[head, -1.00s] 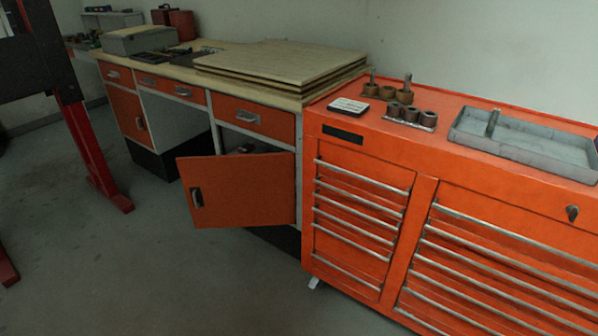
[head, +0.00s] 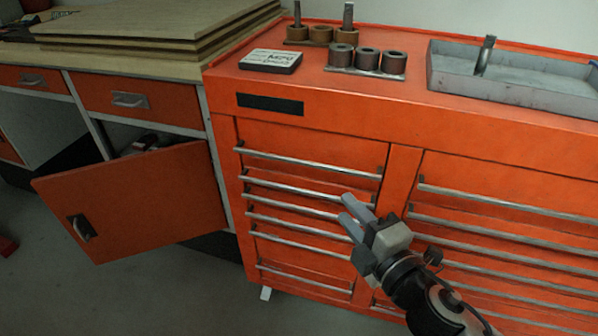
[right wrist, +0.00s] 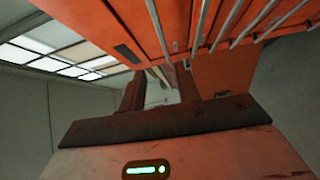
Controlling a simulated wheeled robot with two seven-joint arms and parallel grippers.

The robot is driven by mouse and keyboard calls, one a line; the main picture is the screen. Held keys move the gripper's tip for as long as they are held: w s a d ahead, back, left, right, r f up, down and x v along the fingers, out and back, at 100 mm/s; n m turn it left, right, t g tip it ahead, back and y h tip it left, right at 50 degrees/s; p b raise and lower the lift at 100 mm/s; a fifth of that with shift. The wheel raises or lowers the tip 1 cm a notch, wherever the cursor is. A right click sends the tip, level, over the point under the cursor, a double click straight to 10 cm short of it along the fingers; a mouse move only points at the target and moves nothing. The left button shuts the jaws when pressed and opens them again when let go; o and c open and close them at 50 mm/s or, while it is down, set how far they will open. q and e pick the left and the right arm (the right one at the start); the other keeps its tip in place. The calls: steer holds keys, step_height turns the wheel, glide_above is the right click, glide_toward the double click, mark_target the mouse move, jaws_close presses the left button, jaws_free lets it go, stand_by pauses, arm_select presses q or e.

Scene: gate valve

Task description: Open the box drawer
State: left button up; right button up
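The orange tool chest (head: 330,130) stands in front of me, with a left column of drawers (head: 310,218) that have long silver handles (head: 305,164), and wider drawers (head: 520,240) on the right. Its drawers look shut. My right gripper (head: 347,209) is in front of the left column, near the right ends of its upper handles. Its two fingers are apart with nothing between them, as the right wrist view (right wrist: 160,85) also shows. I cannot tell whether it touches a handle. Handles and chest front appear above the fingers in that view. My left gripper is not in view.
On the chest top are a white labelled box (head: 271,60), metal cylinders (head: 367,60) and a grey tray (head: 510,80). At left, a workbench has an open orange door (head: 140,200) swung outward beside the chest. Floor in front is clear.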

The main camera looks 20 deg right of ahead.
mark_target(306, 165)
steer(key=shift+n, duration=0.3)
steer(key=w+a, duration=0.1)
steer(key=w, duration=0.4)
steer(key=w+a+p, duration=0.1)
steer(key=w, duration=0.5)
steer(key=w+a, duration=0.1)
steer(key=w, duration=0.4)
steer(key=shift+w+f, duration=0.25)
steer(key=shift+f, duration=0.1)
steer(key=shift+a, duration=0.1)
jaws_close()
